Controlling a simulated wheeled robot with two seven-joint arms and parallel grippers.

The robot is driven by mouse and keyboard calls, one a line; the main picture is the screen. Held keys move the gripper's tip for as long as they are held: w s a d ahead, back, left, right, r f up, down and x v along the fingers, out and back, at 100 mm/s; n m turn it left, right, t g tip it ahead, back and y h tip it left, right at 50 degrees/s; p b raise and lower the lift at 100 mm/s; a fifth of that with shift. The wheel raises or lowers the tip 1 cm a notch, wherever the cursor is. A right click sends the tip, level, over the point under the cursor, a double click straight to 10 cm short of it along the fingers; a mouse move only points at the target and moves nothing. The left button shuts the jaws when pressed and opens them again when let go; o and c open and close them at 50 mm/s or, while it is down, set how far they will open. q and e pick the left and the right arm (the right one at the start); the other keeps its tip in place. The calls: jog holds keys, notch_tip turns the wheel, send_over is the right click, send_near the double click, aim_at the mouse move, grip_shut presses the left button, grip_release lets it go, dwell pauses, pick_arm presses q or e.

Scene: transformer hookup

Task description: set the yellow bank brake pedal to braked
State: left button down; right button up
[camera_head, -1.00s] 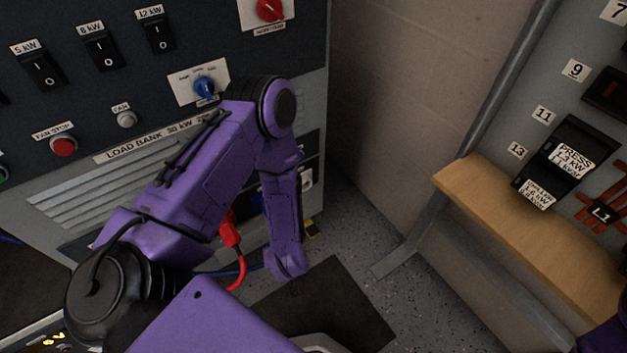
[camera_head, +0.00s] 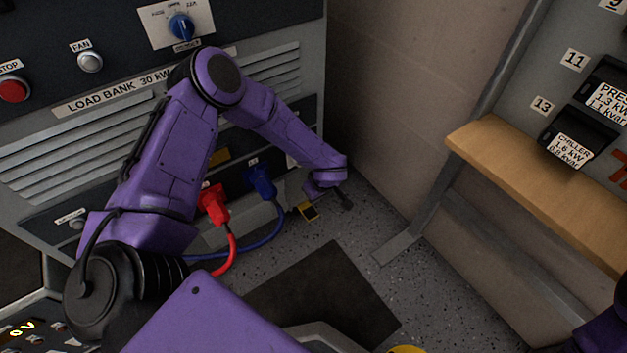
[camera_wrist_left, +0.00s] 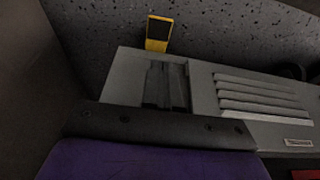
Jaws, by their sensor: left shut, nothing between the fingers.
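The yellow pedal (camera_head: 307,211), with a dark face, is low on the floor by the foot of the load bank. It also shows in the left wrist view (camera_wrist_left: 158,32), at the top, beside the bank's grey front. I cannot tell whether it is pressed. My left gripper (camera_head: 346,201) is shut and empty, just right of the pedal in the head view and apart from it in the picture. In the left wrist view the dark fingers (camera_wrist_left: 165,88) point toward the pedal. My right gripper is out of view; only a purple part of that arm shows at the lower right.
The load bank (camera_head: 150,95) fills the left, with a red plug (camera_head: 214,203) and a blue plug (camera_head: 262,182) trailing cables. A wooden shelf (camera_head: 540,175) and grey post stand right.

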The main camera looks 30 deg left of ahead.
aim_at(313, 218)
pick_arm(q)
jog(key=b+x, duration=0.2)
jog(key=x, duration=0.2)
jog(key=b+x, duration=0.2)
jog(key=x, duration=0.2)
jog(key=d+b+x, duration=0.1)
jog(key=x, duration=0.4)
jog(key=shift+s+f+b, duration=0.1)
jog(key=shift+s+b, duration=0.05)
jog(key=shift+b, duration=0.25)
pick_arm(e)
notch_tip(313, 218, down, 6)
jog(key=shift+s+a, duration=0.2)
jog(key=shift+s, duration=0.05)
